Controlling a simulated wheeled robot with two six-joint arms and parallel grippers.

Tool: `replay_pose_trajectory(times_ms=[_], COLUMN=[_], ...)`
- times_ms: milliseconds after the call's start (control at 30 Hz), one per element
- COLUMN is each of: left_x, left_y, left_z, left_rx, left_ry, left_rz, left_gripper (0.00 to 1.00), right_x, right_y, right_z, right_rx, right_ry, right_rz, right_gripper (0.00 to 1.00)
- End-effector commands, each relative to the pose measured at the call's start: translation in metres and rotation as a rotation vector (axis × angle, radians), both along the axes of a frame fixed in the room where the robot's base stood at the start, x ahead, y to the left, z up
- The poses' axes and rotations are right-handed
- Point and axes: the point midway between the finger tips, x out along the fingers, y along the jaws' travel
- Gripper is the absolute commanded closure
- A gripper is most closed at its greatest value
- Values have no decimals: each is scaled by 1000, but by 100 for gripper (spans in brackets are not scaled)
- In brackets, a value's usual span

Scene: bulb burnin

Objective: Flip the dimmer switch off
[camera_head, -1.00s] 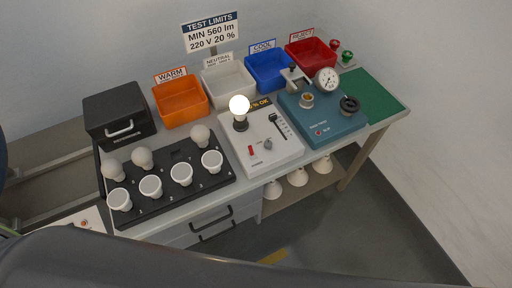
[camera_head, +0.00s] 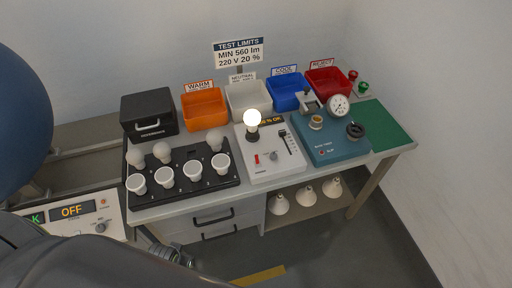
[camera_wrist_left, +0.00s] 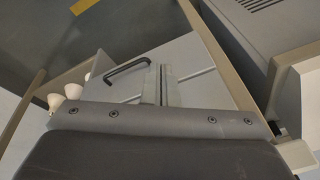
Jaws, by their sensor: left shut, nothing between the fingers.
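A white tester box (camera_head: 268,170) on the bench carries a red switch (camera_head: 257,159), a grey knob (camera_head: 273,156) and a black slider (camera_head: 286,138). A lit bulb (camera_head: 252,118) stands in its socket, beside a partly hidden display. Which control is the dimmer switch, I cannot tell. A second white panel (camera_head: 80,223) at lower left shows "OFF" and has a knob (camera_head: 100,227). My left gripper (camera_head: 185,258) is low in front of the bench drawers, apart from both. It shows shut and empty in the left wrist view (camera_wrist_left: 160,83). My right gripper is not in view.
Orange (camera_head: 205,110), white, blue and red bins line the back. A blue-green tester (camera_head: 335,147) stands right. Drawer handles (camera_head: 217,235) and shelf lamps face the floor.

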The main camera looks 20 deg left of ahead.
Motion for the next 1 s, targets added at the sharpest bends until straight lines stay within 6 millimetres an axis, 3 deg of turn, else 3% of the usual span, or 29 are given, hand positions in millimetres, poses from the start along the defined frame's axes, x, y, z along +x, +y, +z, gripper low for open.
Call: replay_pose_trajectory(times_ms=[33,367,467,600,1000], left_x=[6,41,67,108,228], left_y=[0,-11,-20,-33,-79], left_z=[21,146,186,201,219], left_rx=[2,-2,-22,-58,-132], left_ry=[-13,-63,-78,-68,-22], left_rz=[1,37,88,172,358], left_gripper=[100,100,100,100,100], right_x=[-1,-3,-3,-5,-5], right_y=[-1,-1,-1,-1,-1], right_z=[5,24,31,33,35], right_rx=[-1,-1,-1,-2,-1], right_ry=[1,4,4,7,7], right_rz=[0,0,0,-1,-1], right_gripper=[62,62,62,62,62])
